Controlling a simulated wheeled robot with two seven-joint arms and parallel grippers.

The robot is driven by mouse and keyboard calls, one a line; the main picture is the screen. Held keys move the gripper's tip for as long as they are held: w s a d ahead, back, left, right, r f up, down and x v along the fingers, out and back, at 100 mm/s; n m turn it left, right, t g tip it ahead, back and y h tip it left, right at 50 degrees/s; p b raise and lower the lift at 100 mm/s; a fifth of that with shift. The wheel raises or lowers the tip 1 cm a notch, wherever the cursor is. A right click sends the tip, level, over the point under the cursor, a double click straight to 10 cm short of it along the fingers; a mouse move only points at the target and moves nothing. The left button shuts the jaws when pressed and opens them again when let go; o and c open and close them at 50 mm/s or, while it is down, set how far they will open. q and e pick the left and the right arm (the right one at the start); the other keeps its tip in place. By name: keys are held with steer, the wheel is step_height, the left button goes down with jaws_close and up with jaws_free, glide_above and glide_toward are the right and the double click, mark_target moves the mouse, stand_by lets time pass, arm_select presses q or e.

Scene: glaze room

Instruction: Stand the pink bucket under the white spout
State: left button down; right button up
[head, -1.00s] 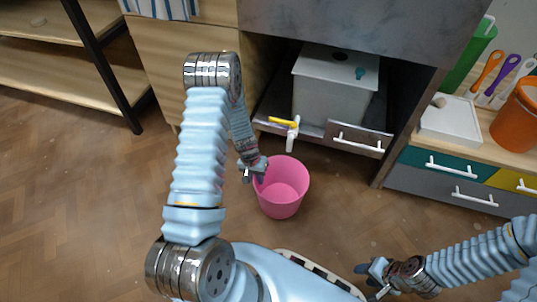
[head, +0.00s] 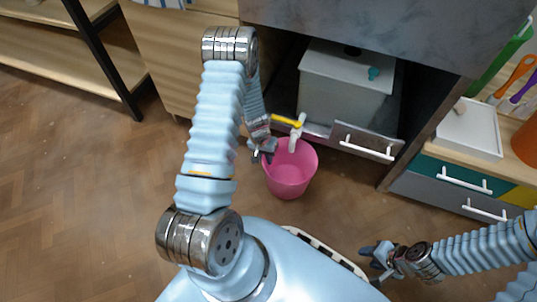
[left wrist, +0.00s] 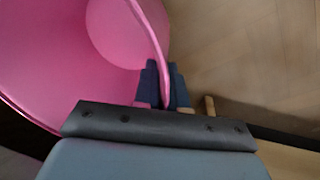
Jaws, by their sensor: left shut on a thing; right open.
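The pink bucket (head: 291,178) is upright in front of the dark cabinet, low by the wooden floor; I cannot tell whether it touches the floor. My left gripper (head: 263,154) is shut on its left rim. In the left wrist view the fingers (left wrist: 162,88) pinch the bucket wall (left wrist: 95,55), and the bucket looks empty. The white spout (head: 297,135), with a yellow lever (head: 287,119), points down from the cabinet front. In the head view its tip overlaps the bucket's far rim. My right gripper (head: 376,264) is open and empty at the lower right.
A grey lidded container (head: 345,90) stands in the cabinet behind the spout. A drawer with a white handle (head: 367,147) is right of the spout. A white tray (head: 470,130) sits on the right counter. Open floor (head: 90,200) lies to the left.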

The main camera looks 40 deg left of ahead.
arm_select(q)
steer(key=shift+f, duration=0.15)
steer(key=c, duration=1.2)
jaws_free()
steer(key=shift+a+r, duration=0.1)
steer(key=shift+r, duration=0.5)
step_height(320, 180, up, 11)
steer(key=a+p, duration=0.2)
steer(key=shift+s+p, duration=0.2)
steer(key=shift+p, duration=0.2)
